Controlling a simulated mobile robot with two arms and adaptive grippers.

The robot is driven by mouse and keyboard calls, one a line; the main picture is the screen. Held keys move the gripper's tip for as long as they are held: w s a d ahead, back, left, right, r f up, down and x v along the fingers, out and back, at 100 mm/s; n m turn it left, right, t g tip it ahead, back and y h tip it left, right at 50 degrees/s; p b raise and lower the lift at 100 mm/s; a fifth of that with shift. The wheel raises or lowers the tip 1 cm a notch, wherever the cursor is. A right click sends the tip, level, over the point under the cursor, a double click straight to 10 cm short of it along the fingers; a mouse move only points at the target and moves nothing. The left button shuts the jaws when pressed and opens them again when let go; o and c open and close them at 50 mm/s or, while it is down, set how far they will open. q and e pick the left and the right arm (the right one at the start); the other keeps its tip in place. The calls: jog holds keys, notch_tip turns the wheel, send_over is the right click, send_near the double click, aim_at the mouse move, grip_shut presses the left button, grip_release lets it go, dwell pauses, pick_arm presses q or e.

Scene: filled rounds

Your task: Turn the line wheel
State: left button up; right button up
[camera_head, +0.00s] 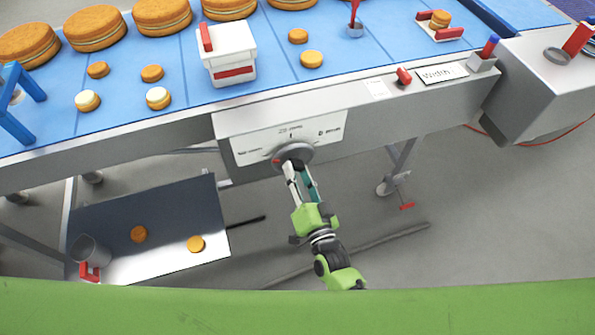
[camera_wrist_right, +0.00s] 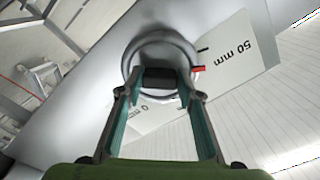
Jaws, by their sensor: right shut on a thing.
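The line wheel (camera_head: 295,153) is a round grey knob on a white dial plate (camera_head: 265,143) fixed to the front of the conveyor. A red pointer mark shows at the wheel's left edge, toward the plate's left label. My right gripper (camera_head: 297,166) is shut on the wheel's middle grip. In the right wrist view, the wheel (camera_wrist_right: 133,60) rings the fingertips (camera_wrist_right: 158,82), and its red pointer sits beside the "50 mm" label (camera_wrist_right: 234,60). The fingers hide part of the wheel. My left gripper is in neither view.
The blue belt (camera_head: 275,55) carries large round cakes (camera_head: 95,27), small rounds and a white box (camera_head: 229,55). A dark tray (camera_head: 165,215) with two rounds and a grey cup (camera_head: 90,250) is low on the left. A width label (camera_head: 441,74) is right of the dial.

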jog(key=shift+f+n, duration=0.1)
jog(key=shift+n, duration=1)
jog(key=o, duration=1.1)
jog(key=v, duration=1.2)
